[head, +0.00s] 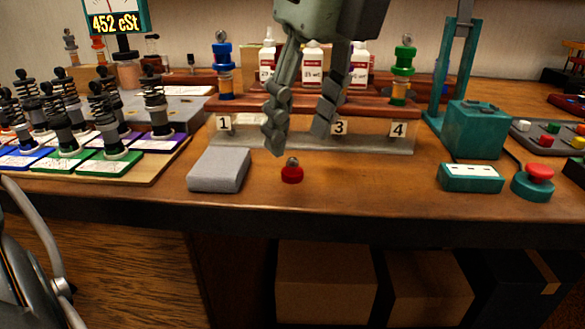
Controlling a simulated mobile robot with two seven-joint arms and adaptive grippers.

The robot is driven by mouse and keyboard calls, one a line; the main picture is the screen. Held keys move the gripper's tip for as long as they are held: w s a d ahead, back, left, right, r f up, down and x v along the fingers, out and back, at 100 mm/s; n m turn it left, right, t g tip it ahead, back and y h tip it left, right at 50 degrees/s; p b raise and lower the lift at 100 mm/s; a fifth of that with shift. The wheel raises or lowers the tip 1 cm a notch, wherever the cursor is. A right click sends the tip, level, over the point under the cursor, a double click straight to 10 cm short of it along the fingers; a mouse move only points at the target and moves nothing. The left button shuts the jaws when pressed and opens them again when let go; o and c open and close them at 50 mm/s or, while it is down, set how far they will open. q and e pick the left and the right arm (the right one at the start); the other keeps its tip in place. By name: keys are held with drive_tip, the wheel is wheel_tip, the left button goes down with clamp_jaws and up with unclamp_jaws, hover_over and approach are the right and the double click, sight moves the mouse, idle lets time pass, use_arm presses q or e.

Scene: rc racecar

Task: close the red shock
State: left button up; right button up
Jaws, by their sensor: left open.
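A small red cap (291,174) with a grey ball-shaped top stands on the wooden table in front of the numbered rack (365,143). My left gripper (303,134) reaches down from the top with its two fingers spread and nothing between them. Its fingers hang in front of the middle of the rack, above and behind the cap as seen here, apart from it. On the rack, a blue-topped shock (222,65) stands at 1 and a green-topped shock (402,70) at 4. The gripper covers the rack's middle, so I cannot see a red shock body there. My right gripper is not in view.
A grey block (219,169) lies left of the cap. Several spring shocks stand on coloured cards at left. White bottles (313,64) stand behind the rack. A teal press (474,128) and red button (539,174) are at right. The table's front edge is clear.

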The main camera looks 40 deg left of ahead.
sight(295, 159)
use_arm(q)
drive_tip(key=shift+x, duration=2.6)
drive_tip(key=shift+w, duration=0.15)
drive_tip(key=c, duration=0.8)
